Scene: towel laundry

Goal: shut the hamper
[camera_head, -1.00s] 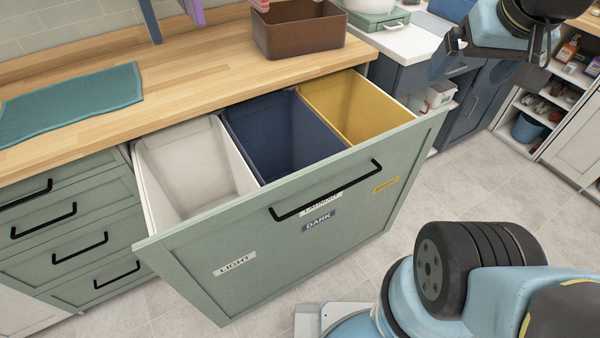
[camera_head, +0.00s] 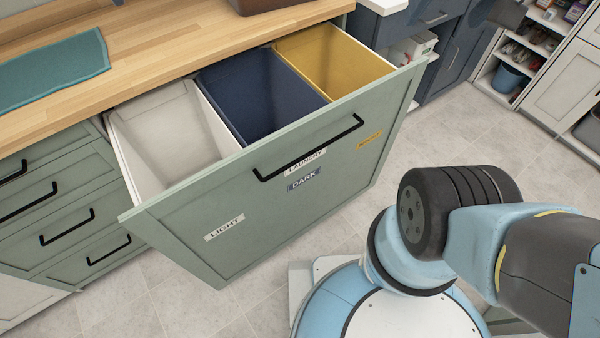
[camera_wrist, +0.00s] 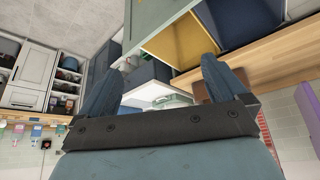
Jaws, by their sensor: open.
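The hamper is a green pull-out drawer front (camera_head: 270,190) that stands pulled out from under the wooden counter. Its black bar handle (camera_head: 310,150) runs along the upper front, near "LAUNDRY" and "DARK" labels. Inside are a white bin (camera_head: 160,135), a navy bin (camera_head: 262,90) and a yellow bin (camera_head: 330,60); no laundry shows in them. In the wrist view the picture is turned over, with the green front (camera_wrist: 145,20) and yellow bin (camera_wrist: 180,45) beyond the fingers. My gripper (camera_wrist: 160,80) is open and empty, its two fingers wide apart, touching nothing that I can see.
The wooden counter (camera_head: 160,60) holds a teal towel (camera_head: 50,70) at left. Closed green drawers (camera_head: 60,205) flank the hamper on the left. Blue cabinets (camera_head: 450,50) and open shelves (camera_head: 515,50) stand at right. Tiled floor (camera_head: 450,130) is clear right of the hamper.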

